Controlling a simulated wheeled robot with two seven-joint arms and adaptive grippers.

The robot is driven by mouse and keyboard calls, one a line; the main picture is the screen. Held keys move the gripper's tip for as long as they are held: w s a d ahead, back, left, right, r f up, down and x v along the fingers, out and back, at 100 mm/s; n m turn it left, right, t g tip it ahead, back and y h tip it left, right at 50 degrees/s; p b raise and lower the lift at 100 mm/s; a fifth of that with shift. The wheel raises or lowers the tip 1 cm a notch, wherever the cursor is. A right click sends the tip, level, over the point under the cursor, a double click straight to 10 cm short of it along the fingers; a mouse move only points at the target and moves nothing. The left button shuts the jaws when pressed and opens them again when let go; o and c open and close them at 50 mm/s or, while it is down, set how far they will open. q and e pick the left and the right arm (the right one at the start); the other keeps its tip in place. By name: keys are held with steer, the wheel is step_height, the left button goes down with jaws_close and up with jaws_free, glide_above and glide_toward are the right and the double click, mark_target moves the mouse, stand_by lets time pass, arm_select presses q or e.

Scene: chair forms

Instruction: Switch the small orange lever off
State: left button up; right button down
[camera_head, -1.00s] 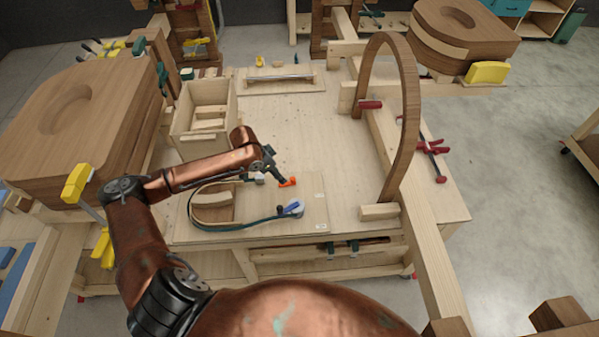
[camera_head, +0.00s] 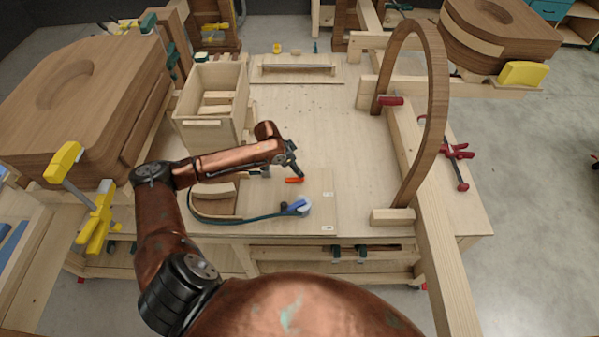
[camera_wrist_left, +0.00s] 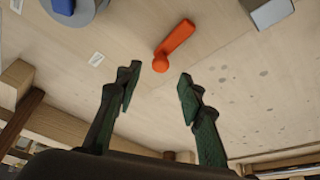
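The small orange lever (camera_head: 294,180) lies on the pale wooden board of the workbench, just past the tip of my left gripper (camera_head: 297,170) in the head view. In the left wrist view the orange lever (camera_wrist_left: 174,45) has a rounded knob at its near end and a bar slanting up to the right. The two dark fingers of my left gripper (camera_wrist_left: 157,85) stand apart with nothing between them. The lever appears beyond the fingertips, roughly between their lines. Whether they touch it cannot be seen, but a gap shows. My right gripper is not in view.
A blue-and-white clamp piece (camera_head: 298,206) with a dark strap lies near the lever. An open wooden box (camera_head: 213,105) stands to the left. A tall wooden arch (camera_head: 440,110) with red clamps stands to the right. The bench top (camera_head: 320,125) behind the lever is mostly clear.

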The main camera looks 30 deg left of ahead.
mark_target(295, 177)
arm_select(q)
steer(key=shift+x, duration=2.1)
steer(key=shift+c, duration=0.3)
jaws_close()
